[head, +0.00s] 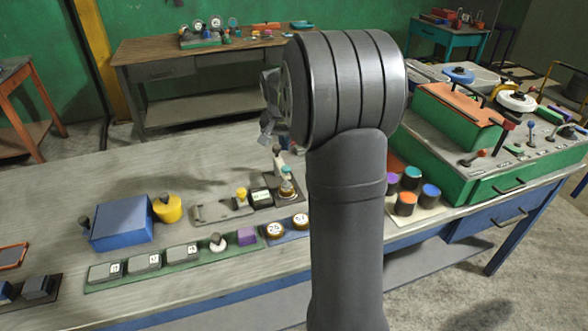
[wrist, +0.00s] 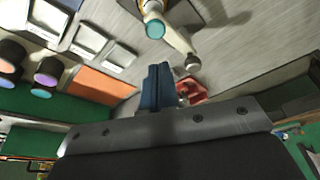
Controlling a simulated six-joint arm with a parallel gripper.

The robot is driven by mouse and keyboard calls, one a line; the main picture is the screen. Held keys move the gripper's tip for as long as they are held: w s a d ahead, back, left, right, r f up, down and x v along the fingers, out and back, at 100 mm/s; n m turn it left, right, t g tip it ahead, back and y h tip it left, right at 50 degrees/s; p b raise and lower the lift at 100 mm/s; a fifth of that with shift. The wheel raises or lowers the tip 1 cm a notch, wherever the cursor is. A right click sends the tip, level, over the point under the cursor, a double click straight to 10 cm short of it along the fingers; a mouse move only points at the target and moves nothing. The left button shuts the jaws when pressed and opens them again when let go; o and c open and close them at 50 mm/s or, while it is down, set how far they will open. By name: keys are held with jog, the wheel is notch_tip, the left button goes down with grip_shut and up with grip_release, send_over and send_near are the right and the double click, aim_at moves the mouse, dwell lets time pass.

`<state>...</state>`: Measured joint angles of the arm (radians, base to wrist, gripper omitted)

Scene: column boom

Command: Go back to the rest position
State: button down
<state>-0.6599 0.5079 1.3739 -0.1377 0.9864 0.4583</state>
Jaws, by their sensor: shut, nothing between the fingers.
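My gripper (wrist: 157,88) is in the middle of the wrist view, its two dark blue fingers pressed together with nothing between them. In the head view my gripper (head: 267,135) shows only in part, left of my thick grey arm, which hides the rest. It appears to be above the workbench (head: 60,190), apart from the things on it. A small jointed device with a teal tip (wrist: 155,28) stands near the fingers in the wrist view; what seems the same device (head: 283,172) shows below my gripper in the head view.
A blue box (head: 121,222) and a yellow knob (head: 167,208) stand on the bench at left. A green strip (head: 180,261) of switches runs along the front. Several coloured cylinders (head: 405,203) and a green console (head: 450,150) stand right of my arm.

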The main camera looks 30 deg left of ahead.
aim_at(286, 166)
jog(key=shift+f, duration=2.95)
jog(key=c, duration=0.8)
grip_release()
jog(key=o, duration=0.4)
jog(key=shift+s+a+r+m, duration=0.1)
jog(key=shift+a+r+m, duration=0.1)
jog(key=shift+r+m, duration=0.1)
jog(key=o, duration=0.4)
jog(key=s+a+r+m+g, duration=0.3)
jog(key=s+a+r+m, duration=0.2)
jog(key=m, duration=0.5)
jog(key=shift+a+r+m+h, duration=0.15)
jog(key=shift+r+m+h, duration=0.2)
jog(key=shift+r, duration=0.55)
notch_tip(286, 166, down, 10)
jog(key=shift+s+a+r+m, duration=0.15)
jog(key=shift+s+r+m, duration=0.1)
jog(key=shift+m, duration=0.1)
